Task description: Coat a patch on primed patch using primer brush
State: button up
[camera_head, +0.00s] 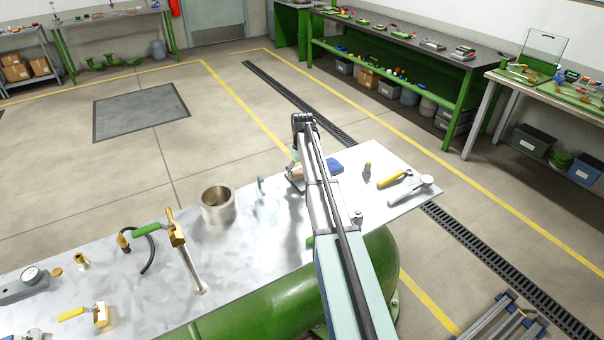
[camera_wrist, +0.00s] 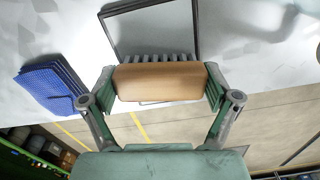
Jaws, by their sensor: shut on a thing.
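My gripper (camera_wrist: 160,84) is shut on the primer brush (camera_wrist: 160,80), with a finger at each end of its tan wooden block. Grey bristles (camera_wrist: 157,57) show along the block's far edge. A dark-outlined square patch (camera_wrist: 150,27) on the pale tabletop lies just beyond the bristles in the wrist view. The bristles overlap its near part; I cannot tell whether they touch the surface. In the head view my gripper (camera_head: 296,172) is low over the table's far edge, partly hidden by my arm.
A folded blue cloth (camera_wrist: 52,88) lies beside the brush; it also shows in the head view (camera_head: 336,166).

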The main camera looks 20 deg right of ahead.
jog(key=shift+r+p, duration=1.6)
jog(key=shift+r, duration=1.85)
